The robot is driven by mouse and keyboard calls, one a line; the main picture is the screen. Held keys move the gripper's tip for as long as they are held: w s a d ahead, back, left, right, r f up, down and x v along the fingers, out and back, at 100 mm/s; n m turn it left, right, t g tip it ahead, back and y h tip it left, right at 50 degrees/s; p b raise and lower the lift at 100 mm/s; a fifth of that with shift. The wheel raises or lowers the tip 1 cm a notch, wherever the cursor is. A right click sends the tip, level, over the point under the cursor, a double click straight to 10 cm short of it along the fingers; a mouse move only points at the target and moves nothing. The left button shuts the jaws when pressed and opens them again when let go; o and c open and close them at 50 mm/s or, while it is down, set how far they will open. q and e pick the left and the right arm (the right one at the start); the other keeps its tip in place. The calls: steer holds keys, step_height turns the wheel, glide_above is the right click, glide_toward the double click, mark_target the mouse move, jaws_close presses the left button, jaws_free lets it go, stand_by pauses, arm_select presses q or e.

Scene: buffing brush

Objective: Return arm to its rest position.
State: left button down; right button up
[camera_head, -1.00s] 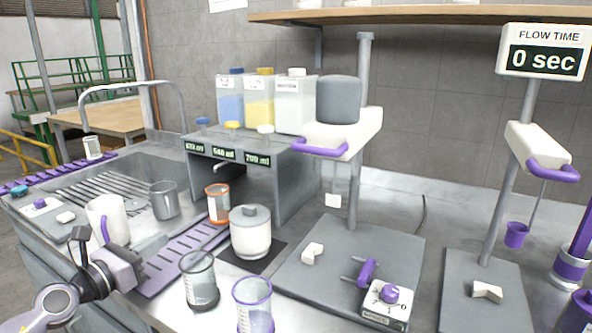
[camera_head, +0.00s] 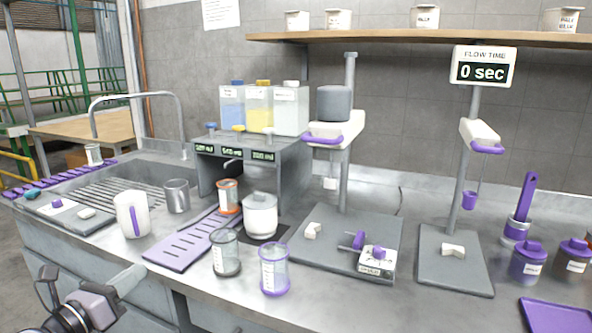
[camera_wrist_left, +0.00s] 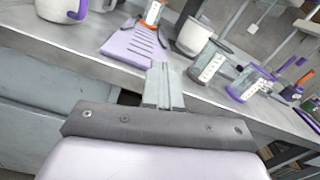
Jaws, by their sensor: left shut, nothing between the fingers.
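My left gripper (camera_head: 138,272) comes in at the lower left of the head view, in front of the counter's front edge. Its fingers are together with nothing between them; they also show shut in the left wrist view (camera_wrist_left: 163,84). It is apart from all objects. Nearest on the counter are a white jug with a purple handle (camera_head: 126,214) and a purple slotted mat (camera_head: 188,246). My right gripper is in neither view.
A clear beaker (camera_head: 225,252) and a purple-rimmed beaker (camera_head: 273,270) stand near the counter's front edge. A white lidded pot (camera_head: 260,216) is behind them. A sink (camera_head: 110,172) lies at the left. The space before the cabinets (camera_head: 150,285) looks free.

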arm_select(q)
steer(key=s+d+f+n+g+y+p, duration=0.1)
steer(key=s+d+f+n+g, duration=0.1)
steer(key=s+f+n, duration=0.5)
steer(key=s+d+f+n+g+y+p, duration=0.1)
steer(key=s+d+f+n, duration=0.4)
steer(key=n, duration=1.1)
steer(key=s+d+f+n+g+y+p, duration=0.1)
steer(key=s+d+f+n+g+y, duration=0.2)
steer(key=s+f+n, duration=0.8)
steer(key=s+d+n, duration=0.1)
steer(key=s, duration=0.2)
steer(key=shift+s+d+p, duration=0.2)
steer(key=shift+s+p, duration=0.05)
steer(key=shift+p, duration=0.05)
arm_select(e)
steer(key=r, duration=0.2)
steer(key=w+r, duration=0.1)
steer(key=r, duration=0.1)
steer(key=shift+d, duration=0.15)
